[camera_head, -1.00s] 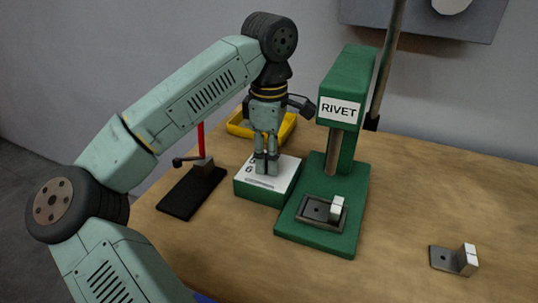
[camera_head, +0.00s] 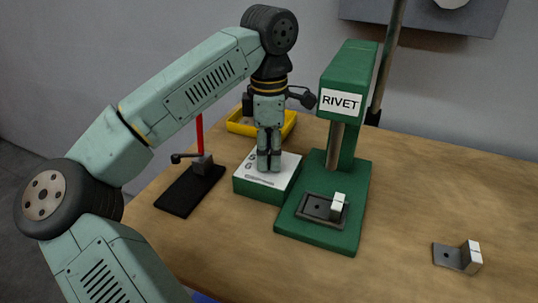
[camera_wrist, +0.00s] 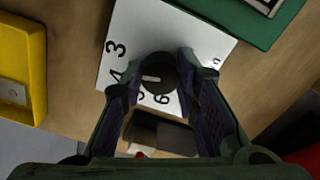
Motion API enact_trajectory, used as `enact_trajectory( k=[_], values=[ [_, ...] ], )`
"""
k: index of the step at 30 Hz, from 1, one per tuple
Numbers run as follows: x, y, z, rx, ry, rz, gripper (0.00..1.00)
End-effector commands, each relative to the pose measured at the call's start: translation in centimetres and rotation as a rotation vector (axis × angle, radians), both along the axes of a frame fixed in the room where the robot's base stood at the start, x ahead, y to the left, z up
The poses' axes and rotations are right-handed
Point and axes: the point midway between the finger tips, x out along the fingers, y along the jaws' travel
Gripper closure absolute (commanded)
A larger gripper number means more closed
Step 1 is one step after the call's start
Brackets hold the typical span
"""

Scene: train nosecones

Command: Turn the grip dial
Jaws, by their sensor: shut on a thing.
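The grip dial is a dark round knob (camera_wrist: 157,78) with a pale pointer mark, on a box with a white top plate (camera_head: 288,166) and green sides. In the wrist view the white plate (camera_wrist: 150,28) carries numbers around the knob, among them 3, 4 and 6; some are partly hidden by my fingers. My gripper (camera_head: 268,168) points straight down over the box. In the wrist view my gripper (camera_wrist: 158,80) is shut on the knob, one finger on each side. In the head view the knob is hidden behind the fingers.
A green press marked RIVET (camera_head: 341,103) stands close right of the box, with a bracket (camera_head: 338,206) in its tray. A yellow tray (camera_head: 240,125) is behind. A black-based stand with a red post (camera_head: 200,135) is left. Another bracket (camera_head: 458,257) lies far right on the table.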

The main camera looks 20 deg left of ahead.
Motion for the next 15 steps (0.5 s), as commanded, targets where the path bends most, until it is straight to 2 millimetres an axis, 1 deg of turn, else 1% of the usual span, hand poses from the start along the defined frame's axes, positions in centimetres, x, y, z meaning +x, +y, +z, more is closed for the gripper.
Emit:
enact_trajectory(
  k=[6, 15],
  values=[
    [-0.07, 0.08, -0.21, 0.002, 0.003, 0.176, 1.00],
    [-0.10, 0.05, -0.13, 0.003, 0.003, 0.362, 1.00]
  ],
)
